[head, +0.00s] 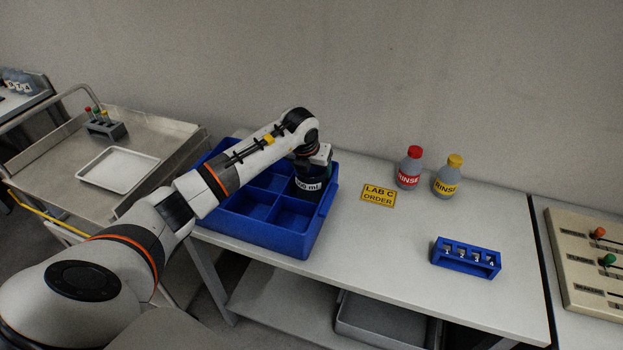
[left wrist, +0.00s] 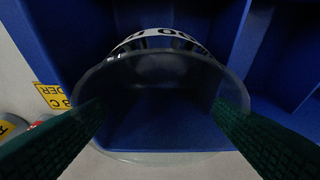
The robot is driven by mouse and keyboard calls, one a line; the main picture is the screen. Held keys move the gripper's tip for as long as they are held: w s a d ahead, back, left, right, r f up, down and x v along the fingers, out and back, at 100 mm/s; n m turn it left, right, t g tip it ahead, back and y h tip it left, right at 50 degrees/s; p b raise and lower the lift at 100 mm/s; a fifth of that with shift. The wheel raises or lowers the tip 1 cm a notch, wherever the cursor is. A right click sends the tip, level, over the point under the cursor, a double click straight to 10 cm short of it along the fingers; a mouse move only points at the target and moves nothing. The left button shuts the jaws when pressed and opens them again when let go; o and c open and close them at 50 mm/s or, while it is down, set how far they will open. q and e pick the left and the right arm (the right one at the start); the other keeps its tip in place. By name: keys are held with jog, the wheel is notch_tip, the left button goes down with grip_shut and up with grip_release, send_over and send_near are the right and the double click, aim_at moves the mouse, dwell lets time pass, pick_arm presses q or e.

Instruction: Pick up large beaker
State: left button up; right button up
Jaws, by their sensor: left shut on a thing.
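The large beaker (head: 308,184) is a clear glass vessel with a dark-and-white volume label, standing in or just over the back right compartment of the blue divided crate (head: 272,240). In the left wrist view its round rim and glass wall (left wrist: 160,62) fill the middle. My left gripper (left wrist: 160,112) is shut on the beaker, with one green finger pad on each side of it. In the head view the gripper reaches down from above and its fingers are mostly hidden. I cannot tell whether the beaker's base touches the crate floor. My right gripper is not in view.
A yellow LAB C ORDER sign (head: 378,195), a red-capped rinse bottle (head: 409,168) and a yellow-capped one (head: 448,176) stand right of the crate. A blue rack (head: 466,258) sits farther right. A metal cart (head: 165,140) with a white tray (head: 118,169) is at left. The front middle of the table is clear.

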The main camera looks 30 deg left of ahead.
pick_arm(q)
jog(key=shift+r, duration=0.15)
notch_tip(320, 180, up, 18)
jog(key=b, duration=0.4)
